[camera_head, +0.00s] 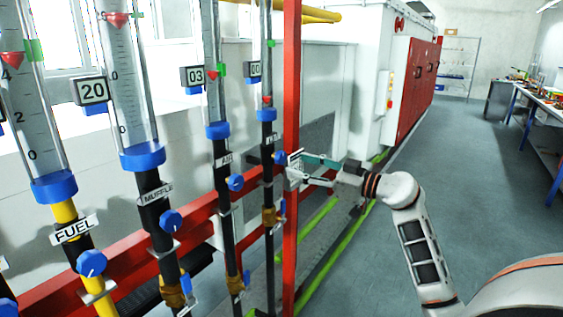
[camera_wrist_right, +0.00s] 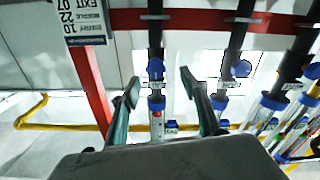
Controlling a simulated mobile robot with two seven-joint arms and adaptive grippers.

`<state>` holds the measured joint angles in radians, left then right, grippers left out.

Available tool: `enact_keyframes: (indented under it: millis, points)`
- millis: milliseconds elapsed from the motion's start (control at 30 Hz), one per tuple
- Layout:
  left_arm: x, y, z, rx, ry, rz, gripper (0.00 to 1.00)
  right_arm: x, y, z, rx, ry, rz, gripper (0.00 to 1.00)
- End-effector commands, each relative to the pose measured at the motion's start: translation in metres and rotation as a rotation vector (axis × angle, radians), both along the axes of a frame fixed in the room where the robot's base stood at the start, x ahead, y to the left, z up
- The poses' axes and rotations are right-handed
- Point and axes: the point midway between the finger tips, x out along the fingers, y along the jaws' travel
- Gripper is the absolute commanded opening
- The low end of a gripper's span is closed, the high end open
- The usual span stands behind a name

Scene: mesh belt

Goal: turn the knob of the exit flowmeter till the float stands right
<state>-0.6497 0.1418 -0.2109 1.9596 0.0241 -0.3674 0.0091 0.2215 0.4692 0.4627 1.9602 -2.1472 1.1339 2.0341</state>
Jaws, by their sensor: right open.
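The exit flowmeter appears to be the rightmost tube (camera_head: 266,70) in the head view; its name plate is partly hidden. Its red float (camera_head: 267,99) stands low, well below the green marker (camera_head: 271,43). Its blue knob (camera_head: 280,157) is just left of the red post. In the right wrist view this knob (camera_wrist_right: 155,69) is ahead, between the finger lines. My right gripper (camera_head: 305,171) is open beside the post, and its two fingers show apart in the wrist view (camera_wrist_right: 160,84). No contact with the knob is visible. My left gripper is out of view.
A red post (camera_head: 291,110) stands close to my right gripper. A setpoint sign (camera_wrist_right: 85,22) hangs by it. The neighbouring flowmeter has its own blue knob (camera_head: 236,182). A red crossbar (camera_head: 125,263) runs behind the pipes. The floor to the right is free.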

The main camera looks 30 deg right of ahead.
Motion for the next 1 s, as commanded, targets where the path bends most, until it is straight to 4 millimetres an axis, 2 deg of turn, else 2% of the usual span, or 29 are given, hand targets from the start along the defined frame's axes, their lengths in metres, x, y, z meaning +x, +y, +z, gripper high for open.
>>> enact_keyframes:
  millis: [133, 600, 1000]
  points:
    - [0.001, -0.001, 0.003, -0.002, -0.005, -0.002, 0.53, 0.007, -0.005, 0.003, 0.01, 0.019, -0.018, 0.45]
    - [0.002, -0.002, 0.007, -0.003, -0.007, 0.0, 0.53, 0.066, 0.019, 0.003, 0.011, 0.018, -0.018, 0.45]
    - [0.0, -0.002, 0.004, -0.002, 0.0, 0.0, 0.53, 0.073, 0.023, 0.002, 0.009, 0.02, -0.017, 0.45]
